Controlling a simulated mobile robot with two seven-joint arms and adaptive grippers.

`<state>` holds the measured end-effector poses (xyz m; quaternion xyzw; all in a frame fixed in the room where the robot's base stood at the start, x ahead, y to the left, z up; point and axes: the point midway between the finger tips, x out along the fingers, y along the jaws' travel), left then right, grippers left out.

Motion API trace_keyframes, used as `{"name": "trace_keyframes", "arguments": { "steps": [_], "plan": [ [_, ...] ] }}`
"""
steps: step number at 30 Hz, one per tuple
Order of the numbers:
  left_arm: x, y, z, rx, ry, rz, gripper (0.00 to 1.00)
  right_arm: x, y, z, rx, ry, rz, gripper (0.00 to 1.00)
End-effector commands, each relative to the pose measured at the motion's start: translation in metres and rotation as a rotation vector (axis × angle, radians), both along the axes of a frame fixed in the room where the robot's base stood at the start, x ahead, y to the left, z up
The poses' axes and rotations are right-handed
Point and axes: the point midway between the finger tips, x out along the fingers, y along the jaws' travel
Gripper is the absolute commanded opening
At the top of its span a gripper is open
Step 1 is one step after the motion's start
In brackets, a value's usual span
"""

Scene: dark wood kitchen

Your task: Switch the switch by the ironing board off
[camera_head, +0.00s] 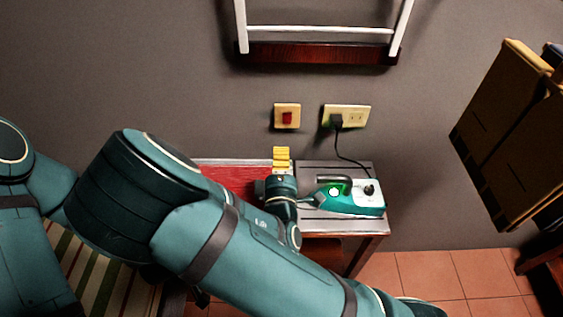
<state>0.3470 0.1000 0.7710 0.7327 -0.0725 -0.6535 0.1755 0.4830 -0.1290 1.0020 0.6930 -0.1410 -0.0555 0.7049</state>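The switch (287,117) is a red rocker on a cream square plate on the grey wall. It is too small to tell which way the rocker is tipped. My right gripper (282,153) shows as a compact yellow ridged tip, below the switch and apart from it in the picture. Its fingers look closed together with nothing between them. The board (345,226) has a grey slatted end and a red part, partly hidden behind my arm. My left arm shows at the left edge; its gripper is out of view.
A teal and white iron (353,199) sits on the grey end, close right of my wrist. Its black cord runs to a plug in the wall outlet (357,116). A white-railed rack (320,50) hangs above. A brown cabinet-like object (505,130) is at right.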

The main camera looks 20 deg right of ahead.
Motion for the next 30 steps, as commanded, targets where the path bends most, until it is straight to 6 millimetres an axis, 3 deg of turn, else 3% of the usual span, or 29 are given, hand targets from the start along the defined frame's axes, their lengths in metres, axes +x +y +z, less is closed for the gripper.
{"name": "trace_keyframes", "arguments": {
  "steps": [2, 18, 24, 30],
  "plan": [
    [-0.003, 0.0, -0.015, -0.002, 0.007, -0.005, 0.34, 0.005, -0.002, -0.004, 0.004, -0.003, 0.0, 0.0],
    [-0.004, -0.001, -0.011, -0.002, 0.008, -0.006, 0.34, 0.099, -0.03, 0.013, 0.001, -0.001, -0.002, 0.0],
    [-0.004, -0.001, -0.012, -0.002, 0.009, -0.007, 0.34, 0.113, -0.034, 0.014, -0.001, 0.0, 0.0, 0.0],
    [-0.004, -0.001, -0.012, -0.002, 0.009, -0.007, 0.34, 0.115, -0.034, 0.015, -0.001, 0.001, -0.001, 0.0]
  ]
}}
